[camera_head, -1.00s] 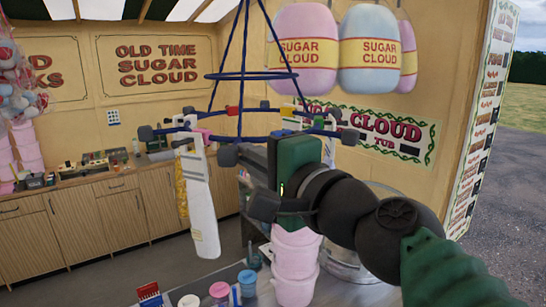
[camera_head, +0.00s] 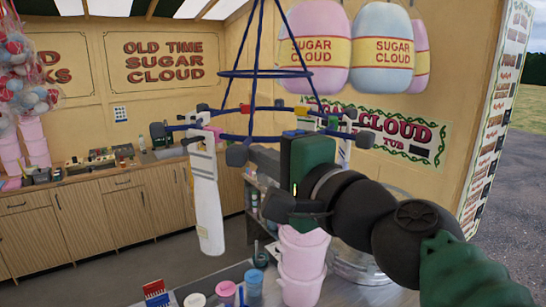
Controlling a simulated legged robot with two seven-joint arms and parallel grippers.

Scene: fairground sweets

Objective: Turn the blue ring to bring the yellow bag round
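The blue ring (camera_head: 233,137) hangs level on blue cords below a smaller blue hoop. Coloured clips and dark knobs sit around it. A long white bag (camera_head: 209,215) hangs at its left side. I cannot make out the yellow bag now; it may be hidden behind the white one. My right gripper (camera_head: 257,181) comes in from the lower right at the ring's near side. Its dark fingers are apart, with nothing seen between them. I cannot tell whether it touches the ring. My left gripper is out of view.
Stacked pink tubs (camera_head: 301,262) stand below my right gripper, beside a metal bowl (camera_head: 362,265). Small coloured pots (camera_head: 226,291) stand on the front counter. Large sugar cloud bags (camera_head: 382,50) hang at upper right. Wooden cabinets (camera_head: 95,220) line the back wall.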

